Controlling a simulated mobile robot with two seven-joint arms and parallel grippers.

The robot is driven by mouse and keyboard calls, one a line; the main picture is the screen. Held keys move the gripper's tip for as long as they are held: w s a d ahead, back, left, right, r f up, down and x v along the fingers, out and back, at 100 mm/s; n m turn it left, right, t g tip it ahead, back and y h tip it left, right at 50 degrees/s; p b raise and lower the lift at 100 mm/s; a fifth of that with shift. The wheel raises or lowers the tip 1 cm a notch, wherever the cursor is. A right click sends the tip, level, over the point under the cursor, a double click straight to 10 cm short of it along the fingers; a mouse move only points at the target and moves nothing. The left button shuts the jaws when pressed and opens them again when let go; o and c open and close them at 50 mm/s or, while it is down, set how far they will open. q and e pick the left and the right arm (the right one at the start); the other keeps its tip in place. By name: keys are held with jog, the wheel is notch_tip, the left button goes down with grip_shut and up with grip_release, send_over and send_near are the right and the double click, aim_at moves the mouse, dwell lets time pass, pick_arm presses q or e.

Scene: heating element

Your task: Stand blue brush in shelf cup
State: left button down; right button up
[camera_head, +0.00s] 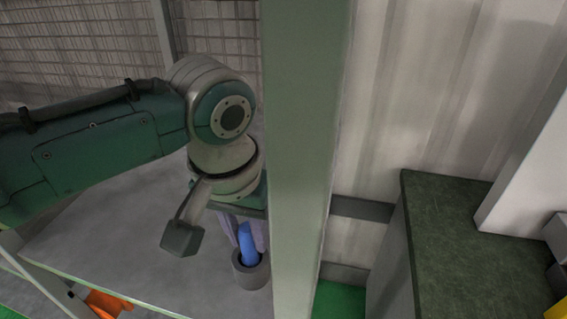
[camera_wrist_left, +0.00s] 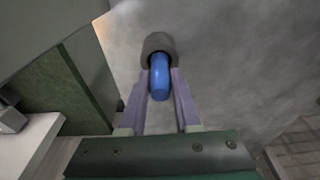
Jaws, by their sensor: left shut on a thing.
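The blue brush (camera_head: 247,243) stands roughly upright with its lower end inside the grey cup (camera_head: 251,273) on the shelf. My left gripper (camera_head: 240,232) is above the cup, with its fingers around the brush. In the left wrist view, the blue brush (camera_wrist_left: 159,78) lies between the two purple-grey fingers of my left gripper (camera_wrist_left: 160,85), and its far end enters the cup (camera_wrist_left: 159,44). The part of the brush inside the cup is hidden. My right gripper is not in view.
The grey shelf board (camera_head: 130,240) is mostly bare to the left of the cup. A green-grey upright post (camera_head: 305,150) stands close to the right of the cup and arm. A dark green-topped counter (camera_head: 470,250) is farther right. An orange object (camera_head: 108,303) is below the shelf.

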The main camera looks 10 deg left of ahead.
pick_arm(q)
jog(key=shift+f, duration=0.15)
jog(key=c, duration=0.6)
grip_release()
jog(key=shift+s+r+p, duration=0.15)
jog(key=shift+s+r, duration=0.05)
jog(key=shift+r, duration=1.1)
jog(key=shift+s+r+p, duration=0.15)
jog(key=shift+r+p, duration=0.05)
jog(key=shift+r, duration=1.1)
jog(key=shift+s+r+p, duration=0.15)
jog(key=shift+s+r, duration=0.05)
jog(key=shift+r, duration=1.1)
